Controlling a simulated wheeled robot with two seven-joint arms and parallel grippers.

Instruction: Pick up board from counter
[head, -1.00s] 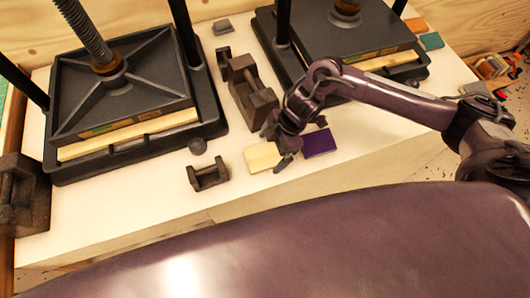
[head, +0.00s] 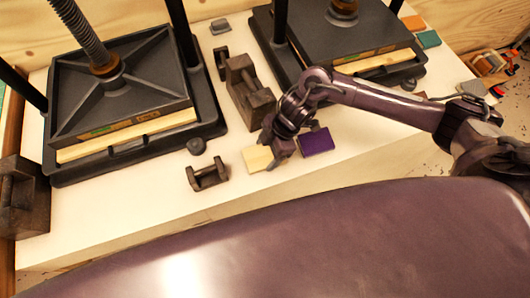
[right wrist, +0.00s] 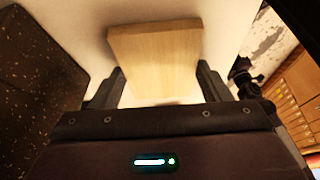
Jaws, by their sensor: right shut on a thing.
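The pale wooden board (head: 257,159) is on the light counter (head: 240,185), near its front edge. In the right wrist view the board (right wrist: 156,55) runs between the two fingers, its near end close to the palm. My right gripper (head: 277,153) is shut on the board, and its fingers show on either side of it in the right wrist view (right wrist: 162,86). I cannot tell whether the board is lifted off the counter. My left gripper is not in view.
A purple block (head: 316,142) lies right of the gripper. A dark metal weight (head: 246,92) stands behind it, and a smaller one (head: 207,175) is at left. Two black presses (head: 120,95) (head: 345,45) fill the back. The counter's front strip is clear.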

